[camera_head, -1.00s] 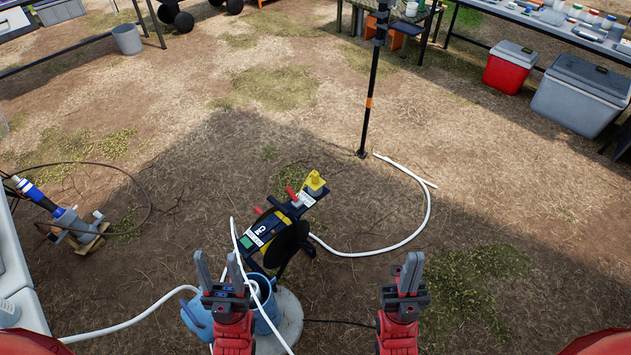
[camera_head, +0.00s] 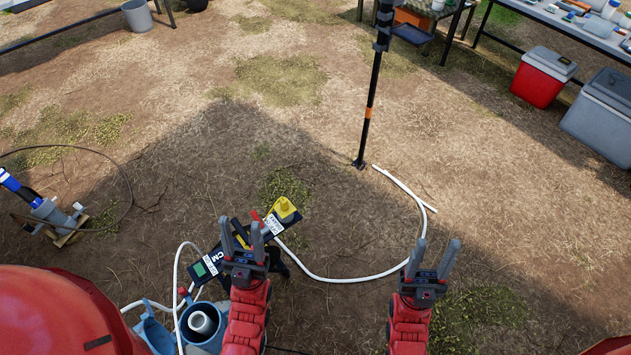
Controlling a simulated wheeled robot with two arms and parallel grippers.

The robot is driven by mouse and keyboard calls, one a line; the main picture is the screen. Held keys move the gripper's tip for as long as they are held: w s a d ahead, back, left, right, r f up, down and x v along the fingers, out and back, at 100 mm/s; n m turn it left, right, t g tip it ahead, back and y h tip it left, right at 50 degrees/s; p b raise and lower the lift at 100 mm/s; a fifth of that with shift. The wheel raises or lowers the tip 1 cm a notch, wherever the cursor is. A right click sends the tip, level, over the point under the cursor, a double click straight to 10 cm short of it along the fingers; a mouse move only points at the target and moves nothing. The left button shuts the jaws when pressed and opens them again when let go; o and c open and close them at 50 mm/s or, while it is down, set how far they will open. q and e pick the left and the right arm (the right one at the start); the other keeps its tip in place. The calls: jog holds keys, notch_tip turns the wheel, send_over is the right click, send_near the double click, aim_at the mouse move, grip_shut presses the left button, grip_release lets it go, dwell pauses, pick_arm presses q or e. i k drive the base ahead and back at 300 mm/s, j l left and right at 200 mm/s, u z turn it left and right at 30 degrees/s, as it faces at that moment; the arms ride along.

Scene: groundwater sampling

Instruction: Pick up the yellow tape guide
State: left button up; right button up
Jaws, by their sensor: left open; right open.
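The yellow tape guide (camera_head: 285,208) sits at the upper right end of a dark reel device (camera_head: 207,266) that has a green screen and red handles. My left gripper (camera_head: 240,226) is open and empty. In the picture it lies over the middle of the reel device, left of and below the tape guide, and hides part of the reel. I cannot tell how high it is above the device. My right gripper (camera_head: 436,254) is open and empty, well to the right of the tape guide, over bare ground.
A blue container with a white pipe (camera_head: 201,322) stands at the lower left. A white hose (camera_head: 345,279) curves over the ground. A black pole (camera_head: 369,105) stands upright behind. A blue-grey pump (camera_head: 48,212) is at left. Coolers (camera_head: 540,77) stand at upper right.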

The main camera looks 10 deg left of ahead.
aim_at(284, 208)
jog(key=i+l+u, duration=0.45)
jog(key=l+u, duration=0.2)
jog(key=l, duration=0.2)
jog(key=i+l+u, duration=0.25)
jog(key=l+u, duration=0.2)
jog(key=l, duration=0.25)
jog(key=u, duration=0.4)
